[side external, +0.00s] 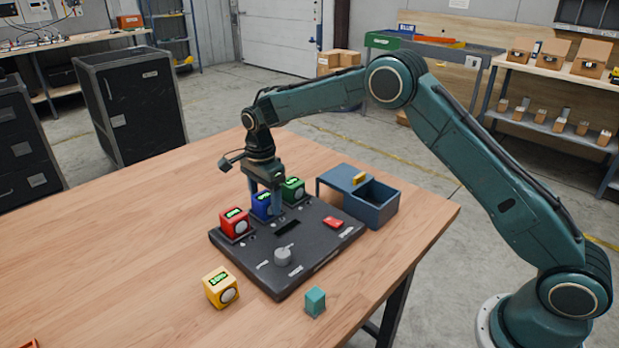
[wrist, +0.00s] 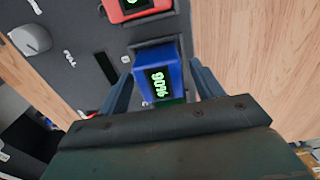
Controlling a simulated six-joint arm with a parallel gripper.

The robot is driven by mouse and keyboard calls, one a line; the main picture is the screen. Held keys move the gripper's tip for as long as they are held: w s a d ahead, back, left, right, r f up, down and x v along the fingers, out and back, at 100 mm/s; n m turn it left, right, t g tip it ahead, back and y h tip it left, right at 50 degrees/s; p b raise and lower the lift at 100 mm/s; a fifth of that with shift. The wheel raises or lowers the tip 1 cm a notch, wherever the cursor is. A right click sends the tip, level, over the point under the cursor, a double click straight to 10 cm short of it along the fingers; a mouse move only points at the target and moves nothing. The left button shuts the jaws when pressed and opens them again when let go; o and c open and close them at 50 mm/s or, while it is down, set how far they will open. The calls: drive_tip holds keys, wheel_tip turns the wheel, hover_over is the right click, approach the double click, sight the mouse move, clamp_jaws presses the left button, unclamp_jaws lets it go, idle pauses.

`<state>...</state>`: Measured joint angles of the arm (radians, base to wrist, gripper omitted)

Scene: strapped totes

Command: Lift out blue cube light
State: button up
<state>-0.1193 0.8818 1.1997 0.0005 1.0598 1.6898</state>
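The blue cube light (side external: 261,206) sits in the back row of the dark panel (side external: 247,249), between the red cube light (side external: 234,222) and the green cube light (side external: 293,189). My gripper (side external: 273,203) points down at the blue cube and partly hides it. In the wrist view the blue cube light (wrist: 151,56) shows a green "90%" display and lies between the two fingers of my gripper (wrist: 161,68). A gap shows by the right finger; contact on the left is hard to tell. The red cube light (wrist: 136,8) is at the top edge.
The panel carries a grey knob (side external: 282,256), a slot and a red button (side external: 333,222). A yellow cube light (side external: 220,288) and a teal block (side external: 315,301) stand in front on the table. A blue-grey open box (side external: 383,212) stands right of the panel.

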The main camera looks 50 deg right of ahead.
sight(264, 196)
drive_tip(key=c, duration=1)
drive_tip(key=shift+r, duration=0.2)
wheel_tip(264, 196, up, 20)
drive_tip(key=shift+f, duration=0.15)
idle(0.6)
